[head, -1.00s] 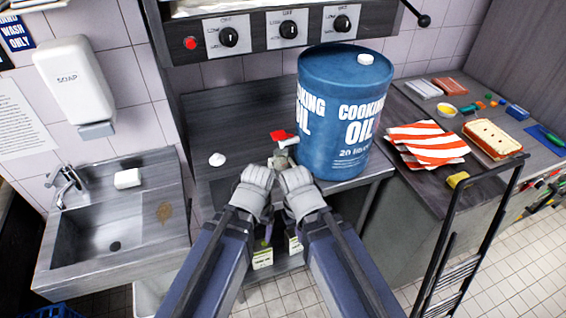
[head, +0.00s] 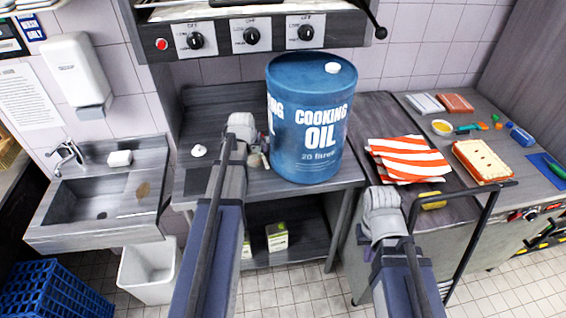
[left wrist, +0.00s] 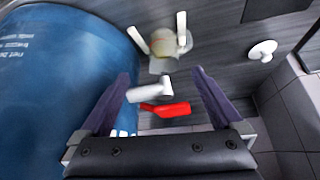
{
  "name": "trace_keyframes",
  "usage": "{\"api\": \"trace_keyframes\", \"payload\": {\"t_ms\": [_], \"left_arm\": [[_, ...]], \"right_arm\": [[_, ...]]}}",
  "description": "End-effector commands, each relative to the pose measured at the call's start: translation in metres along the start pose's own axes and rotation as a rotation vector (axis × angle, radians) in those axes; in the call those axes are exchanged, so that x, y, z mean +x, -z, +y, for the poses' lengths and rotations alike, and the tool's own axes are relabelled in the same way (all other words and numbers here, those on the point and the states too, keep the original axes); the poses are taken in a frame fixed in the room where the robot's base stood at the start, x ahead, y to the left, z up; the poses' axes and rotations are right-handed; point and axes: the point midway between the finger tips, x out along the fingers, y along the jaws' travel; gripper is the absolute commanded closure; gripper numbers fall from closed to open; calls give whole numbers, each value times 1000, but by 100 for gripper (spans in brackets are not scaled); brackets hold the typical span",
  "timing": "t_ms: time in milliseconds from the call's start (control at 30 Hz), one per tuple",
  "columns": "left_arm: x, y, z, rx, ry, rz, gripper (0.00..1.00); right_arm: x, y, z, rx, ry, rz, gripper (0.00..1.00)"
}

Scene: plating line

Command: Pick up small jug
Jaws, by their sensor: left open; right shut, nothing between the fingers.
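In the left wrist view, a small pale, see-through vessel with yellowish contents (left wrist: 162,42), which looks like the small jug, stands on the dark counter beyond my fingertips. Two white upright pieces flank it. My left gripper (left wrist: 161,76) is open, its fingers apart and not touching the vessel. The drum's white spout (left wrist: 150,92) and red tap handle (left wrist: 165,109) lie between the fingers in this picture. In the head view my left gripper (head: 242,128) is beside the drum and mostly hides the vessel. My right gripper (head: 381,205) is shut and empty, in front of the right-hand counter.
The blue cooking oil drum (head: 308,125) stands close right of my left gripper. A small white object (head: 199,150) lies on the counter to the left. A striped cloth (head: 408,158) and a black rail (head: 475,230) are near my right gripper. A sink (head: 98,195) is at left.

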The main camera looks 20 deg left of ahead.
Motion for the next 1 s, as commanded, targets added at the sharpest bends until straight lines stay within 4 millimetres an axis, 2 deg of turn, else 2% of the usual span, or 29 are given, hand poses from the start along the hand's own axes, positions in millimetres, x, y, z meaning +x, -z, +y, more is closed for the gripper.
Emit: {"api": "trace_keyframes", "payload": {"t_ms": [33,167,333,567,833,1000], "left_arm": [[1,6,-10,-14,6,11,0],[2,11,-19,-26,12,26,0],[6,10,-19,-26,12,27,0],[28,9,-19,-25,11,26,0],[32,9,-20,-25,11,25,0],[50,4,-22,-25,12,25,0]], "right_arm": [[-1,0,0,0,0,0,100],[-1,0,0,0,0,0,100],[3,0,0,0,0,0,100],[22,1,-2,1,0,0,100],[26,2,-3,1,0,0,100],[43,3,-4,1,0,0,100]]}}
